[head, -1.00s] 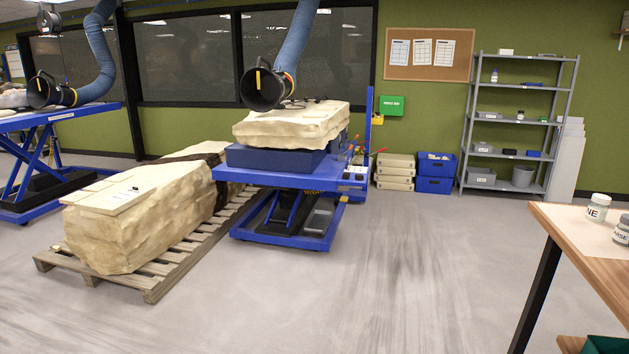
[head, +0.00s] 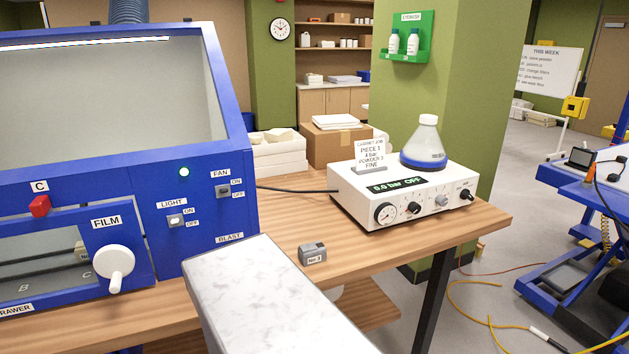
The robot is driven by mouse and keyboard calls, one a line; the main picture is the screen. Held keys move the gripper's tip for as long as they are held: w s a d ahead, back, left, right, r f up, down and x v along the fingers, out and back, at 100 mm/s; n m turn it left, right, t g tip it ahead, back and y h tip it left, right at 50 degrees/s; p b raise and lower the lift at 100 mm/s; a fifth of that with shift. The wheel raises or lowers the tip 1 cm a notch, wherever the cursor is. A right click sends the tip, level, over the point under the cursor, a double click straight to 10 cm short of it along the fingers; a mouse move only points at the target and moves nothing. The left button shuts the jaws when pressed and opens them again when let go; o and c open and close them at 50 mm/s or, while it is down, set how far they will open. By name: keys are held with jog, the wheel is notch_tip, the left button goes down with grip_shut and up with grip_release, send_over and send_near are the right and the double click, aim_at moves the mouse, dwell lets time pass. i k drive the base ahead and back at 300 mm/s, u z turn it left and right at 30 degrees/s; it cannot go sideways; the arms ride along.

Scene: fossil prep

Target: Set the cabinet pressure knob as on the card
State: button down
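The job card (head: 370,155) stands on top of the white control unit (head: 355,209) on the wooden bench. It seems to read "CABINET JOB, PIECE 1, 4 bar, POWDER S, FINE". The unit's dark display (head: 397,185) appears to read "0.0 bar OFF". The front has a round gauge (head: 385,214), a black knob (head: 413,208), a grey knob (head: 441,200) and a dark switch or knob (head: 467,195) at the right. Their labels are too small to read, so I cannot tell which one sets pressure. My gripper is not in view.
The blue cabinet (head: 172,250) stands left of the unit. A powder flask (head: 426,145) sits on the unit. A small grey block (head: 312,253) lies on the bench (head: 440,232). A pale marbled shape hides part of the bench front. Cables lie on the floor at right.

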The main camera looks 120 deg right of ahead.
aim_at(414, 207)
jog(key=u, duration=0.7)
jog(key=k, duration=0.15)
jog(key=z, duration=2.45)
jog(key=k, duration=0.2)
jog(key=z, duration=2.75)
jog(key=k, duration=0.5)
jog(key=z, duration=0.5)
